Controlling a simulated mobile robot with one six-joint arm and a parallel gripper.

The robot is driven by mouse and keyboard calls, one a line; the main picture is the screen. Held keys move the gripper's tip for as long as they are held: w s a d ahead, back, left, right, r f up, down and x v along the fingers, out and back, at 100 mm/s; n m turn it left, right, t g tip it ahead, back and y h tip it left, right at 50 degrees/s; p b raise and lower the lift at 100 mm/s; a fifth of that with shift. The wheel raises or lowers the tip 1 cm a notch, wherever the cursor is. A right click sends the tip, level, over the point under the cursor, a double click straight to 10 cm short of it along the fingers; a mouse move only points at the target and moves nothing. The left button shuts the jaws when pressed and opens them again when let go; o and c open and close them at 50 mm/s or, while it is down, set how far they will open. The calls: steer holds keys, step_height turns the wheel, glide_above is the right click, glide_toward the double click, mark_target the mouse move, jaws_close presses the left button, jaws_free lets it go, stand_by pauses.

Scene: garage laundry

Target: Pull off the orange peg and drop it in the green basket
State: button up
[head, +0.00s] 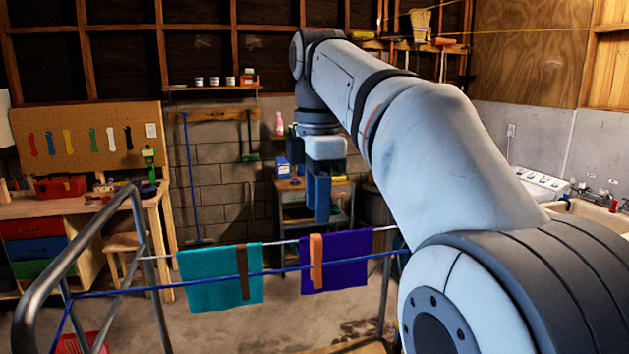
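The orange peg (316,262) is clipped upright over the line at the upper left part of a purple cloth (346,262). A brown peg (242,272) holds a teal cloth (207,279) to its left. My gripper (318,208) has blue fingers and points down, above the orange peg in the picture and apart from it. The fingers overlap from this side, so I cannot tell whether they are open or shut. No peg shows between them. I see no green basket in this view.
A metal drying rack (139,232) with a blue line (120,291) carries the cloths. A red basket (82,343) is partly cut off at lower left. A workbench (90,205) stands at left, a small shelf unit (288,213) behind my gripper, and a sink (590,212) at right.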

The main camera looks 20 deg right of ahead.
mark_target(317, 237)
steer(key=shift+w+f+b, duration=0.1)
steer(key=shift+f+b, duration=1.65)
steer(key=shift+f, duration=2)
jaws_close()
steer(key=shift+r+p, duration=1.8)
steer(key=shift+r, duration=1.2)
